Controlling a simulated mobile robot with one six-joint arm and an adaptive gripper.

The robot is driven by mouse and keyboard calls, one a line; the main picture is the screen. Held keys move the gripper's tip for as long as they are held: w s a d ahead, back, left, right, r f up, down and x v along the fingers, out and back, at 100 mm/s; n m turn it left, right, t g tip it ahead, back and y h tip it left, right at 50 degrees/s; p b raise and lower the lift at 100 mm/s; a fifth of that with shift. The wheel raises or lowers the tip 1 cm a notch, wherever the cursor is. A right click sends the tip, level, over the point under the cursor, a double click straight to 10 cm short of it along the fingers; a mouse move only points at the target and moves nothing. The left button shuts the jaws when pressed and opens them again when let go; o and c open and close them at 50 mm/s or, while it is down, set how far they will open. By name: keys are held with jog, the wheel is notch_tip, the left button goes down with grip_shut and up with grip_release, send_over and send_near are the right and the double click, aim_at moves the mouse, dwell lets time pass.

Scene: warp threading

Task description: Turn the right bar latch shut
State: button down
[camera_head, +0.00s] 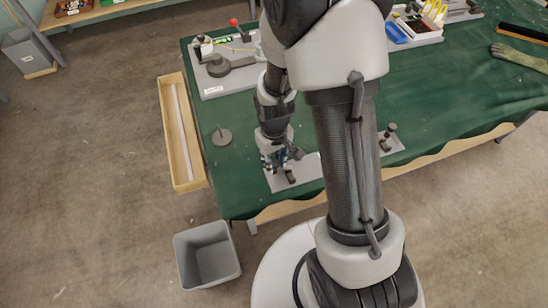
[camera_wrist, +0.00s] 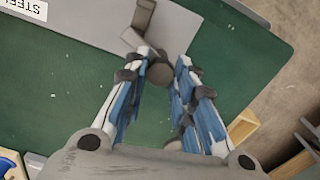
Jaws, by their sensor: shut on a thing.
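A grey plate (camera_head: 312,168) lies along the near edge of the green table, partly hidden behind my arm. A dark latch (camera_head: 290,175) stands at its left end, and another dark latch (camera_head: 388,131) stands at its right end in the head view. My gripper (camera_head: 276,163) is down at the left-end latch. In the wrist view, my gripper (camera_wrist: 168,72) has its blue-lined fingers on both sides of a round dark knob (camera_wrist: 160,72). A dark bent bracket (camera_wrist: 141,24) on the plate (camera_wrist: 85,35) is just beyond it. The fingers hide part of the latch, so its exact turn is unclear.
A wooden tray (camera_head: 164,105) with a pale rod is at the table's left edge. A grey bin (camera_head: 187,276) stands on the floor below. A small round weight (camera_head: 221,137) lies on the cloth. A grey fixture board (camera_head: 212,83) is farther back.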

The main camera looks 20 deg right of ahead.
jog(key=m, duration=0.6)
jog(key=shift+m, duration=0.3)
jog(key=m+p, duration=0.1)
jog(key=m, duration=0.5)
jog(key=shift+m, duration=0.3)
jog(key=c, duration=1.3)
grip_release()
notch_tip(320, 180, up, 12)
jog(key=shift+r, duration=0.1)
